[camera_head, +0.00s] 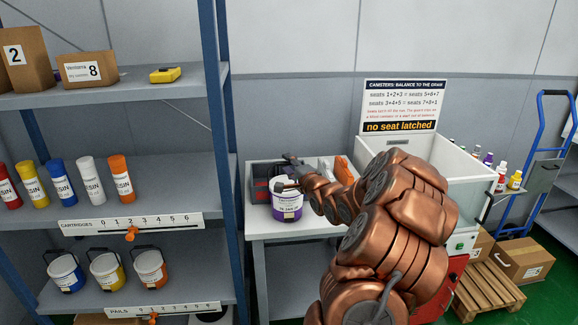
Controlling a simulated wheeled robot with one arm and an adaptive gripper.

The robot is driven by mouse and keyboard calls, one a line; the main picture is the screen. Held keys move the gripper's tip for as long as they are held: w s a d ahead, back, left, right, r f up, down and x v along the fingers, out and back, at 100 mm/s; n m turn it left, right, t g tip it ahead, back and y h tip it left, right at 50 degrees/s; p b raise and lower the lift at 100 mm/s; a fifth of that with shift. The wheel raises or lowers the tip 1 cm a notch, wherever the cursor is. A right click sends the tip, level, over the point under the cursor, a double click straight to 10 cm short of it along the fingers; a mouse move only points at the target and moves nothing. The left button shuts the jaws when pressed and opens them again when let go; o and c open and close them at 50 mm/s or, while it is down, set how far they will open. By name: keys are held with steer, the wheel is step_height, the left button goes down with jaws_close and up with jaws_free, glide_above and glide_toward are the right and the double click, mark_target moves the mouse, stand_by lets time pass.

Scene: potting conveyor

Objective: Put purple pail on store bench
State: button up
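A white pail with a purple band (287,214) appears upright at the front left of a grey-white bench (262,229). I cannot tell for sure whether its base rests on the bench top. My copper-coloured arm reaches in from the lower right, and my gripper (284,187) is at the pail's rim, partly covering its top. The fingers are small and dark here, so their opening and any hold on the rim or handle are unclear.
Dark and red bins (262,190) stand behind the pail. At left, a shelf rack (190,165) holds resin cartridges and several pails. Right of my arm are a canister machine (475,165), a blue hand truck (548,125) and a pallet (490,290) with cartons.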

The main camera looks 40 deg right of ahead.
steer(key=shift+r, duration=0.15)
steer(key=b+v, duration=0.2)
steer(key=v, duration=1)
steer(key=a+f+n+g+y, duration=0.1)
steer(key=a+f+n+g, duration=0.35)
steer(key=a, duration=0.45)
steer(key=a+f+n+g+y, duration=0.2)
steer(key=a+f+n+g, duration=0.3)
steer(key=a, duration=0.4)
steer(key=s+a+n+g+y, duration=0.1)
steer(key=s+a+n+g, duration=0.4)
steer(key=s+a, duration=0.6)
steer(key=s+a+r+n+g+y, duration=0.1)
steer(key=s+a+n+g, duration=0.3)
steer(key=s+a, duration=0.8)
steer(key=s+n, duration=0.2)
steer(key=s, duration=0.2)
steer(key=shift+s+r+n+g, duration=0.15)
steer(key=shift+s+n+g, duration=0.05)
steer(key=shift+n+g, duration=0.15)
steer(key=shift+d, duration=0.1)
